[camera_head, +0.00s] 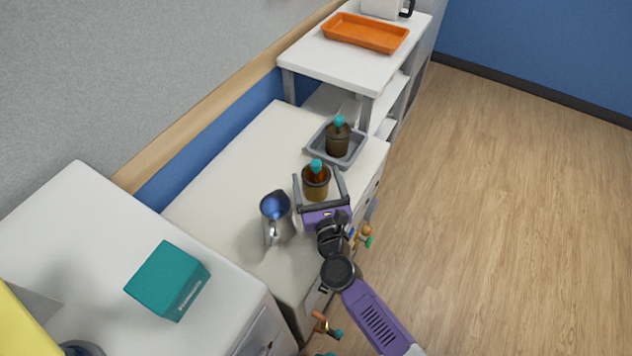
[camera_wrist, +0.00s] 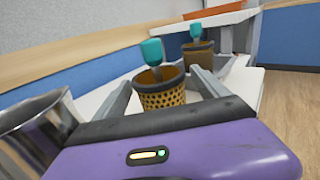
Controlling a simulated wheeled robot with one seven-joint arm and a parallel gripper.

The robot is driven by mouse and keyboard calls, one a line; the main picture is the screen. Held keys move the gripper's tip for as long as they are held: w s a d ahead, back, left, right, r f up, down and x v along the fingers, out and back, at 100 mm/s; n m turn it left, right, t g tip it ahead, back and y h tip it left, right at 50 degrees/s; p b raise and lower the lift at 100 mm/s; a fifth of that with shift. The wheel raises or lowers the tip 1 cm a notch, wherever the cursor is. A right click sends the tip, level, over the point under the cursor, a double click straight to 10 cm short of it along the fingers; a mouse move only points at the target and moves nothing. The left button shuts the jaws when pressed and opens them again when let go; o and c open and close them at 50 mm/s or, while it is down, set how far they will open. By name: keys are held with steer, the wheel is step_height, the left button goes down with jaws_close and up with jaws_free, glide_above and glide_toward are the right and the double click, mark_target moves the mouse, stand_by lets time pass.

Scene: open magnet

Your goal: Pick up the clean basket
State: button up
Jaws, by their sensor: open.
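A brown perforated basket (camera_head: 316,188) with a teal-tipped handle stands upright on the white counter; it also shows in the wrist view (camera_wrist: 161,97). A similar brown basket (camera_head: 338,141) with a teal tip stands in a grey tray behind it, and shows in the wrist view (camera_wrist: 198,55). I cannot tell from looks which is the clean one. My gripper (camera_head: 319,175) is open, one finger on each side of the nearer basket. Contact with it is not clear. In the wrist view the gripper's purple body hides the basket's surroundings below.
A shiny metal pitcher (camera_head: 276,219) stands close left of my gripper. The grey tray (camera_head: 361,152) sits just behind the nearer basket. A teal box (camera_head: 168,281) lies on the near-left counter. An orange tray (camera_head: 366,32) rests on the raised shelf.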

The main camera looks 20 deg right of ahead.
steer(key=shift+x, duration=1.8)
steer(key=shift+f, duration=0.1)
steer(key=c, duration=1.5)
step_height(320, 180, up, 20)
steer(key=p, duration=1.2)
